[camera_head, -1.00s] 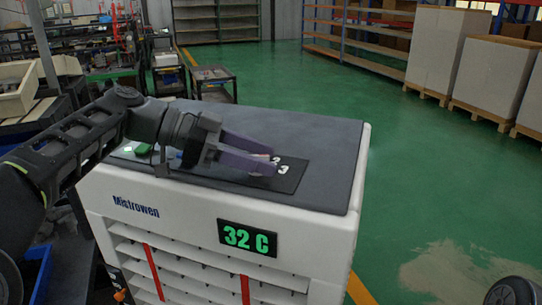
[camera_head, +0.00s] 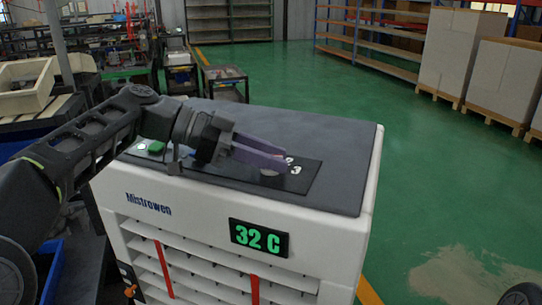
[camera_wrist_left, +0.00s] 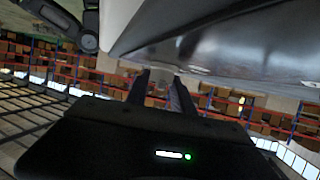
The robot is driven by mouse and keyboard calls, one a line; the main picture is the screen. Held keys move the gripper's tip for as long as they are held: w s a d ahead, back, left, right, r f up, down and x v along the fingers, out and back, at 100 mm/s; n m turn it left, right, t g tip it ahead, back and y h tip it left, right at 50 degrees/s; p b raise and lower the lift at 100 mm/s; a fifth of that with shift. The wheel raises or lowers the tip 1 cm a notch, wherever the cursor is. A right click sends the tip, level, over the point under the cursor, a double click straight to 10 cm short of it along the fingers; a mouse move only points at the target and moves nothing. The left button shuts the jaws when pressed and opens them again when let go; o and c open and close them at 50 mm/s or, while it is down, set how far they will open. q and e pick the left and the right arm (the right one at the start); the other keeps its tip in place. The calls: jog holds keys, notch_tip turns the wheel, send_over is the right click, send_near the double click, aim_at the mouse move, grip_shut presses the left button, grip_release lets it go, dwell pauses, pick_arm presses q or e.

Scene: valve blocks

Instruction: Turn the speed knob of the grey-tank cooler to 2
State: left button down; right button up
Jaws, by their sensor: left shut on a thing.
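The cooler (camera_head: 215,235) is a white cabinet with a dark grey top, "Mistrowen" lettering and a green "32 C" display (camera_head: 259,239). A black dial panel (camera_head: 307,176) on its top shows white digits, with a 3 readable and a 2 partly covered. My left gripper (camera_head: 277,161) reaches in low from the left, its purple fingers shut at the dial. The speed knob is mostly hidden by the fingers, so its pointer setting cannot be read. The left wrist view shows both fingers (camera_wrist_left: 161,86) close under the cooler's dark top (camera_wrist_left: 230,45). My right gripper is not in view.
A small black cart (camera_head: 223,80) stands behind. Shelves and white boxes on pallets (camera_head: 449,55) are at the back right.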

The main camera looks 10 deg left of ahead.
pick_arm(q)
jog(key=shift+f+n+t+b, duration=0.3)
jog(key=shift+t+b, duration=0.2)
jog(key=shift+b, duration=0.55)
jog(key=n+t+y+b, duration=0.2)
jog(key=n+t+b, duration=0.2)
jog(key=b, duration=0.3)
jog(key=shift+s+y, duration=0.1)
jog(key=shift+y, duration=0.2)
jog(key=shift+r+n+t+y+b, duration=0.2)
jog(key=shift+n+t+y+b, duration=0.4)
jog(key=shift+n+t, duration=0.4)
jog(key=shift+r+n+t+y, duration=0.15)
jog(key=shift+n+t+y, duration=0.45)
jog(key=shift+n+y, duration=0.35)
jog(key=n+y+p, duration=0.1)
jog(key=n+y, duration=0.1)
jog(key=n+t+y+p, duration=0.1)
jog(key=n+y+p, duration=0.1)
jog(key=y, duration=0.1)
jog(key=shift+a+n+t, duration=0.1)
jog(key=shift+n+t, duration=0.15)
jog(key=shift+t, duration=0.05)
jog(key=shift+n+y, duration=0.9)
jog(key=shift+y, duration=0.25)
jog(key=shift+f+n+y+p, duration=0.25)
jog(key=shift+n+y+p, duration=0.1)
jog(key=shift+n+y, duration=1.2)
jog(key=shift+f, duration=0.1)
